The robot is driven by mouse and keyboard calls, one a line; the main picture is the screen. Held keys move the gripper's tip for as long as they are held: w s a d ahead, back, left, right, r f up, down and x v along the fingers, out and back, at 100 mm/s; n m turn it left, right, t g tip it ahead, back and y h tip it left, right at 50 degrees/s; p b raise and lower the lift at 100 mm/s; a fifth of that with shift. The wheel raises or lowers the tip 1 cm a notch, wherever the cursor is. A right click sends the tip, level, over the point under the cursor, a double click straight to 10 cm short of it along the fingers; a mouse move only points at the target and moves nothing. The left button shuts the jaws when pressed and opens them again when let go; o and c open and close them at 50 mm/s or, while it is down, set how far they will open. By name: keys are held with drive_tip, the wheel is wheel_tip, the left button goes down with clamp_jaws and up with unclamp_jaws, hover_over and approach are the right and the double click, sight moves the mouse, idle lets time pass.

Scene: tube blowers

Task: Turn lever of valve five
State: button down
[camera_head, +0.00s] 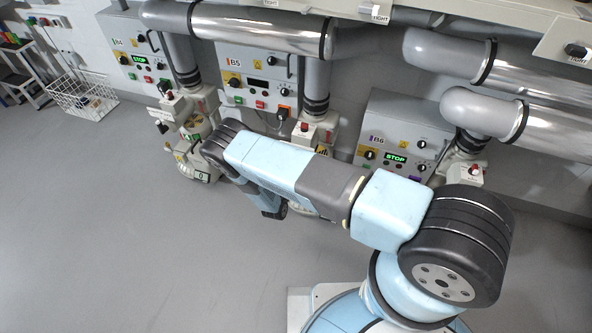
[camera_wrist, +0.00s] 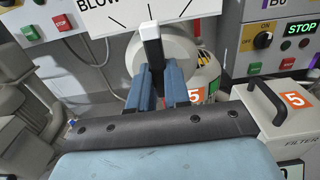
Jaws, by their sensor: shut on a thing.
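In the wrist view, the valve lever (camera_wrist: 152,45) is a black upright bar with a white top edge. It stands between the two blue fingers of my gripper (camera_wrist: 158,78), which is shut on it. Behind it are a white rounded housing (camera_wrist: 205,58) and a dial plate (camera_wrist: 185,10) with black lines. An orange label with a 5 (camera_wrist: 196,96) sits just right of the fingers. In the head view, my arm hides the lever and my gripper. The B5 control box (camera_head: 215,84) is on the wall behind, its display dark.
A filter box (camera_wrist: 285,122) with a black handle and an orange 5 stands close right of my gripper. The B6 box (camera_head: 378,138) and B4 box (camera_head: 122,42) show STOP. Large metal pipes (camera_head: 255,28) run overhead. Grey floor (camera_head: 90,230) is clear at left.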

drive_tip(key=c, duration=1.2)
unclamp_jaws()
drive_tip(key=shift+s+d+f, duration=0.15)
drive_tip(key=shift+d, duration=0.1)
drive_tip(key=shift+o, duration=0.6)
drive_tip(key=shift+a, duration=0.1)
drive_tip(key=v, duration=1.3)
drive_tip(key=shift+s, duration=0.3)
drive_tip(key=shift+s, duration=0.1)
